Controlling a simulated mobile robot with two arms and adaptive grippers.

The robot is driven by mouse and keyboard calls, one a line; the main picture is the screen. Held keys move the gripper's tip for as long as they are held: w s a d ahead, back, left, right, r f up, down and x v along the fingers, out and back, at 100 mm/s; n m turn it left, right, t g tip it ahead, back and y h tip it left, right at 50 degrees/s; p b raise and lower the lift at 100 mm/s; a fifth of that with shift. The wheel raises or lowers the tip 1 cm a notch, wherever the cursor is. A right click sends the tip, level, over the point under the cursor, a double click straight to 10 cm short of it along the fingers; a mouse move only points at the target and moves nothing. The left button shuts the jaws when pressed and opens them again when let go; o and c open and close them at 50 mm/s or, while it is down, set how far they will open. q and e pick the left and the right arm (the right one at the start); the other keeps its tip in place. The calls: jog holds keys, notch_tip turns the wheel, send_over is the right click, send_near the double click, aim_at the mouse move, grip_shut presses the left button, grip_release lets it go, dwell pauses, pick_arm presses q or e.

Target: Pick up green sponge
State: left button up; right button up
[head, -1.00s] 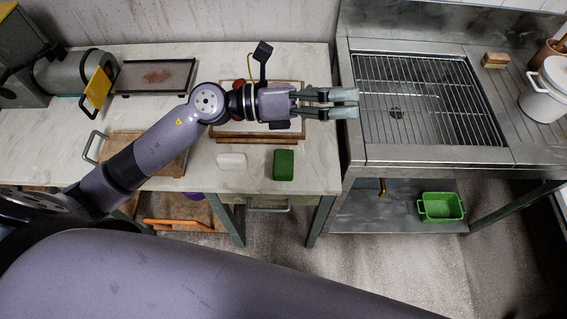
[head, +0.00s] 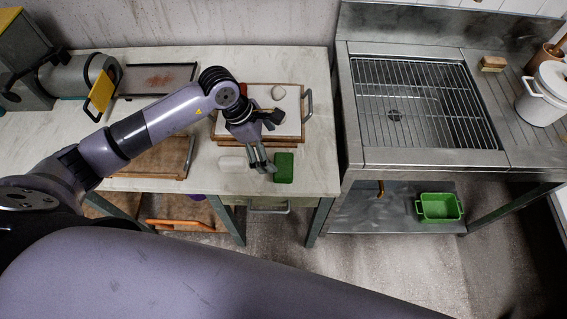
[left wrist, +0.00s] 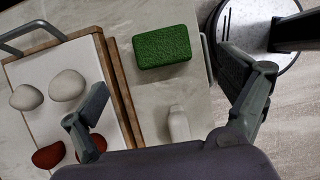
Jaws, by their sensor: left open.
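The green sponge (head: 284,167) lies on the pale worktop (head: 325,165) near its front edge. It also shows in the left wrist view (left wrist: 163,47), whole, with nothing on it. My right gripper is in neither view.
A small white object (head: 231,164) lies left of the sponge. Behind it stands a wooden-rimmed tray (head: 298,123) with pale and red lumps. A wooden board (head: 160,160) lies to the left. The metal sink counter (head: 420,156) is at right, a green basin (head: 440,207) below it.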

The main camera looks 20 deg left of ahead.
aim_at(283, 164)
pick_arm(q)
jog(key=p+x, duration=0.1)
jog(key=x, duration=0.3)
jog(key=shift+d+f, duration=0.15)
jog(key=shift+f, duration=0.1)
jog(key=p+x, duration=0.2)
jog(key=x, duration=0.2)
jog(key=shift+s+d+f, duration=0.1)
jog(key=shift+d+f, duration=0.05)
jog(key=shift+f, duration=0.1)
jog(key=shift+d+f, duration=0.1)
jog(key=shift+f, duration=0.3)
jog(key=c, duration=1.1)
jog(key=shift+r, duration=0.15)
notch_tip(283, 164, up, 20)
jog(key=b, duration=0.4)
